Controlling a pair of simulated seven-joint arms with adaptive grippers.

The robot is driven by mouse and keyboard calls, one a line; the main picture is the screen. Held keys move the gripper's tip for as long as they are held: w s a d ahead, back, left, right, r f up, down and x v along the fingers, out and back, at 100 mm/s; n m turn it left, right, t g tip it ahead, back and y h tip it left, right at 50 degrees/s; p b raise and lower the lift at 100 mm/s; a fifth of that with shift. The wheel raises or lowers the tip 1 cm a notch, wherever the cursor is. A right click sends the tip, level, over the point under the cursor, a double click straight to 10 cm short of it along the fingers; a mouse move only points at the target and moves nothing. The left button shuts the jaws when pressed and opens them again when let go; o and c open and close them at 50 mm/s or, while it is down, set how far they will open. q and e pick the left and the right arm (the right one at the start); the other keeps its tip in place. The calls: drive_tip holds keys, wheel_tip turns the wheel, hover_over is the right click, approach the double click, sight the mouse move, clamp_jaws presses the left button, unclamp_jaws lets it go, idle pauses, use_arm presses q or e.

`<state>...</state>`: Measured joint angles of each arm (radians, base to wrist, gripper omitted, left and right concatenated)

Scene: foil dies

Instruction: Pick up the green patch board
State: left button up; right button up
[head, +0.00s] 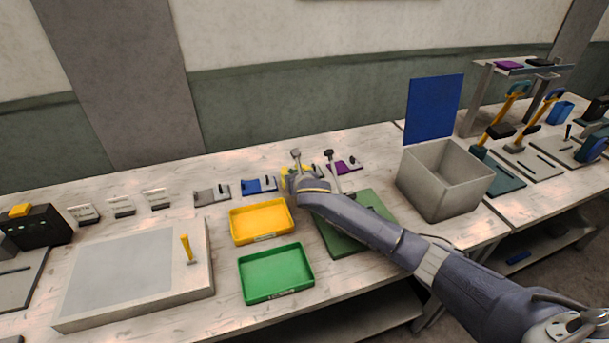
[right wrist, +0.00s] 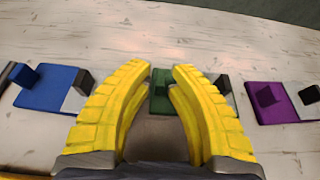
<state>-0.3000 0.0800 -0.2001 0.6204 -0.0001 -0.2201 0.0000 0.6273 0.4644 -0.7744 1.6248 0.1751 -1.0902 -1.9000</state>
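The green patch board (right wrist: 161,104) shows in the right wrist view, lying on the table between the blue and purple boards. It has a dark green block standing on it. In the head view it is hidden behind my right gripper. My right gripper (head: 298,174) is at the back of the table. In the right wrist view its two yellow fingers (right wrist: 162,72) are apart, with the green patch board showing in the gap between their tips. I cannot tell whether they touch it. My left gripper is not in view.
The blue board (head: 259,186) and purple board (head: 347,167) flank the right gripper closely. A yellow tray (head: 232,224), a green tray (head: 243,280) and a green mat (head: 345,246) lie in front. A tall grey bin (head: 434,195) stands to the right.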

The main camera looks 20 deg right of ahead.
clamp_jaws()
idle(0.3)
